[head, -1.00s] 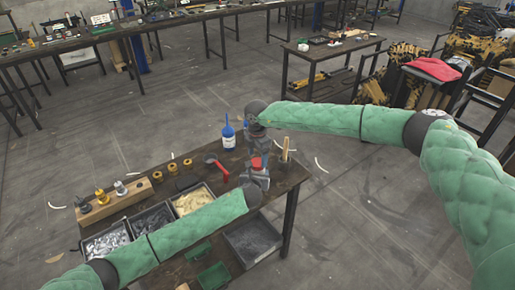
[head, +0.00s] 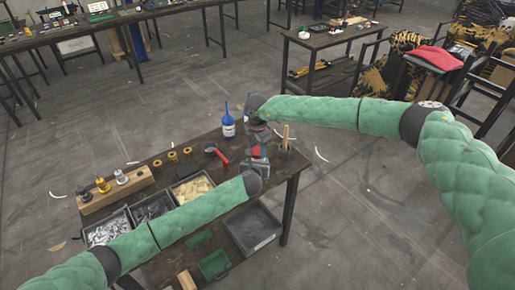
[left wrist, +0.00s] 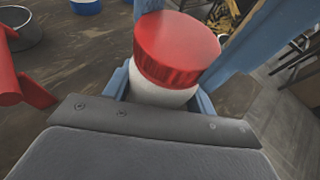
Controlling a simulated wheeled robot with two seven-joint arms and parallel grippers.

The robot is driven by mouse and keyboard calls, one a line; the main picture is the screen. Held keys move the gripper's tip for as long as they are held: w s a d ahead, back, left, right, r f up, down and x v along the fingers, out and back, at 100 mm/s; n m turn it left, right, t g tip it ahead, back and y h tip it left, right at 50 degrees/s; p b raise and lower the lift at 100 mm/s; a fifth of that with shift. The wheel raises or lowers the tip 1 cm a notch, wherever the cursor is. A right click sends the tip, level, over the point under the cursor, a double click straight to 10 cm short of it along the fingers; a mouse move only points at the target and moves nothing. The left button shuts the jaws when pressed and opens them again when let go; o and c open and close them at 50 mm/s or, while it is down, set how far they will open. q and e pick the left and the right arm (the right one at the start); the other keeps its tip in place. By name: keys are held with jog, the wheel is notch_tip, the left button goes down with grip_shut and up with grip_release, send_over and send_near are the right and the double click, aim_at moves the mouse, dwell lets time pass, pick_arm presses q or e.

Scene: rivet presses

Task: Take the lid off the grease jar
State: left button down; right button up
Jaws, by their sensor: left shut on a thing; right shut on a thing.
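The grease jar (left wrist: 163,92) is white with a red lid (left wrist: 178,48), which sits on top of it in the left wrist view. My left gripper (head: 257,164) is shut around the jar body, with a blue finger on each side. In the head view the red lid (head: 257,151) shows just above my left gripper, and the jar body is mostly hidden. My right gripper (head: 260,143) comes down from above and is shut on the lid. Its blue fingers show beside the lid in the left wrist view. No clear gap shows between lid and jar.
A red-handled tool (head: 220,156) lies left of the jar. A blue-and-white bottle (head: 228,124) and a wooden-handled item (head: 285,137) stand near the back. Brass rings (head: 172,156), a wooden block with fittings (head: 115,190) and parts bins (head: 194,189) fill the left and front.

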jog(key=n, duration=0.7)
jog(key=shift+n, duration=0.3)
jog(key=n, duration=0.6)
jog(key=shift+n, duration=0.3)
jog(key=n, duration=0.4)
jog(key=shift+w, duration=0.1)
jog(key=n, duration=1.1)
jog(key=shift+r, duration=0.1)
jog(key=n, duration=0.6)
jog(key=shift+n, duration=0.4)
jog(key=n, duration=1.2)
jog(key=shift+r, duration=0.1)
jog(key=n, duration=0.5)
jog(key=shift+n, duration=0.4)
jog(key=shift+r, duration=0.45)
